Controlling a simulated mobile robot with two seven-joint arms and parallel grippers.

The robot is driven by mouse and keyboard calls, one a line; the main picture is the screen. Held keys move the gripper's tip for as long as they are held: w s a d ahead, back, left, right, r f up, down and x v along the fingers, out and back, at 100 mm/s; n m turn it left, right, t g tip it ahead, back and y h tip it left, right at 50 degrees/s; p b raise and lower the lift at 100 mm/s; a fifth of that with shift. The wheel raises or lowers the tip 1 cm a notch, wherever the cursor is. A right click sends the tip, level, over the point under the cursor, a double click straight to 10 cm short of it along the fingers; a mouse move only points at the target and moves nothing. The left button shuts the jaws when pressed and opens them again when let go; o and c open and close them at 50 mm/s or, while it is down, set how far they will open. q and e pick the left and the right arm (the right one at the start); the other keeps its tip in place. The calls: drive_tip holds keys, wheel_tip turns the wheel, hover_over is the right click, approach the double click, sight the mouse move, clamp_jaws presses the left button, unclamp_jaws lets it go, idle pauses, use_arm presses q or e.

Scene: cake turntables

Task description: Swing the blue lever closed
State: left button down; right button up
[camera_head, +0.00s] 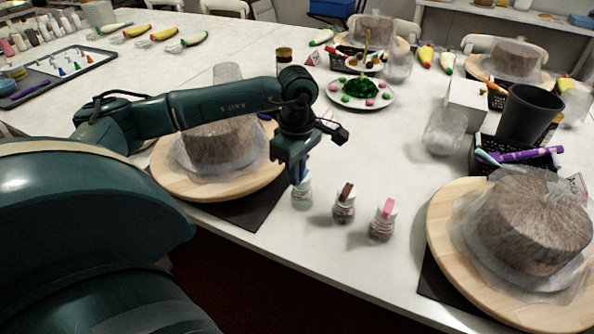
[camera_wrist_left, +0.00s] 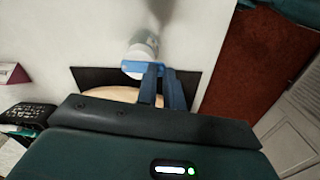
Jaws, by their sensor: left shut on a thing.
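A small clear bottle (camera_head: 302,194) stands near the front edge of the white table, with a blue lever at its top. In the left wrist view the blue lever (camera_wrist_left: 133,68) lies across the top of the bottle (camera_wrist_left: 145,46). My left gripper (camera_head: 298,177) points down over this bottle and is shut on the blue lever. Its fingers (camera_wrist_left: 160,78) are close together and hide part of the lever. My right gripper is in neither view.
A bottle with a brown top (camera_head: 344,205) and one with a pink top (camera_head: 382,220) stand to the right. Wrapped cakes rest on wooden turntables at left (camera_head: 180,190) and right (camera_head: 437,212). A plate of sweets (camera_head: 385,101) lies behind.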

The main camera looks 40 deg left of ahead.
use_arm(q)
drive_tip(key=c, duration=1.5)
unclamp_jaws()
wheel_tip(320, 180, up, 13)
